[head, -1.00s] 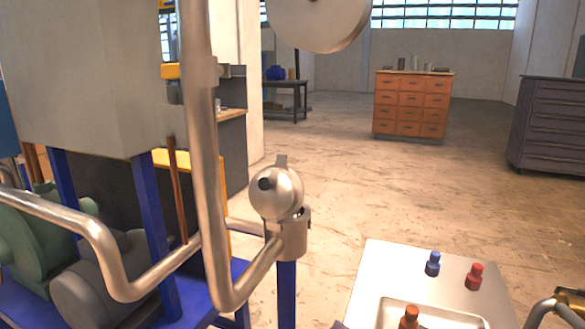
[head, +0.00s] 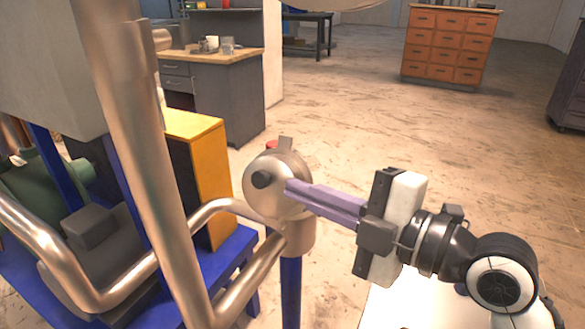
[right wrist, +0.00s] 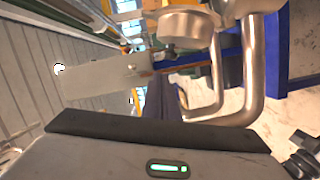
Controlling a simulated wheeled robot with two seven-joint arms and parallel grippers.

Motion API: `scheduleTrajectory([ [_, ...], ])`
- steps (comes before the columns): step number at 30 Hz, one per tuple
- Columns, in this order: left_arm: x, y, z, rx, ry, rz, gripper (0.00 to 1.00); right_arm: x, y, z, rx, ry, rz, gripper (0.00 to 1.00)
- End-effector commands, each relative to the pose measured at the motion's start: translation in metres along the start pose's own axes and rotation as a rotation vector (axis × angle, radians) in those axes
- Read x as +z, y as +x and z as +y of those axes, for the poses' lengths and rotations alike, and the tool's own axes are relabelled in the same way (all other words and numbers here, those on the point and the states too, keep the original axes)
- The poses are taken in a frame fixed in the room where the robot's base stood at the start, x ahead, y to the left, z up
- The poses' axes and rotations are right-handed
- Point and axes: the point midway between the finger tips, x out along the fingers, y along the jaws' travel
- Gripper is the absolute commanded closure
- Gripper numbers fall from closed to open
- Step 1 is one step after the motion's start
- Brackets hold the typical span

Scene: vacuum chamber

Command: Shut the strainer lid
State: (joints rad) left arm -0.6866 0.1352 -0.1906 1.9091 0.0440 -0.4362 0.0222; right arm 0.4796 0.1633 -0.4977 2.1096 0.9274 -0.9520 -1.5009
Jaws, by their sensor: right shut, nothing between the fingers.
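The strainer lid (head: 272,192) is a round metal disc with a dark knob facing me and a small tab on top. It stands raised, on edge, above the metal strainer body (head: 300,238), which sits at the pipe's end on a blue post. My right gripper (head: 289,190) comes in from the right, shut and empty. Its long purple fingers overlap the lid's right side; I cannot tell whether they touch it. My left gripper is out of view.
A thick metal pipe (head: 145,150) rises left of the strainer. A yellow-topped box (head: 212,170) and a blue frame (head: 222,275) stand behind the pipes. A pale table (head: 385,305) lies below my right arm. The floor beyond the lid is open.

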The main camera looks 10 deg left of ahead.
Motion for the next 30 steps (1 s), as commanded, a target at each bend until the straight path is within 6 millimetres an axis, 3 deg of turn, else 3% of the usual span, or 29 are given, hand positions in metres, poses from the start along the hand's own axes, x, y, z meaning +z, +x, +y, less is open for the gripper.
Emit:
scheduleTrajectory([
  [7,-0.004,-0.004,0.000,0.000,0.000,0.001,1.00,-0.002,0.054,0.001,0.001,0.004,0.003,1.00],
  [9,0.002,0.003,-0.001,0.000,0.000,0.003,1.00,0.016,0.054,-0.003,0.001,0.003,-0.003,1.00],
  [15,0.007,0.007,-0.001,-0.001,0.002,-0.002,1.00,0.035,0.059,-0.001,0.001,0.002,-0.002,1.00],
  [30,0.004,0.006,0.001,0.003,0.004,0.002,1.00,0.040,0.059,0.000,0.000,0.004,-0.002,1.00],
])
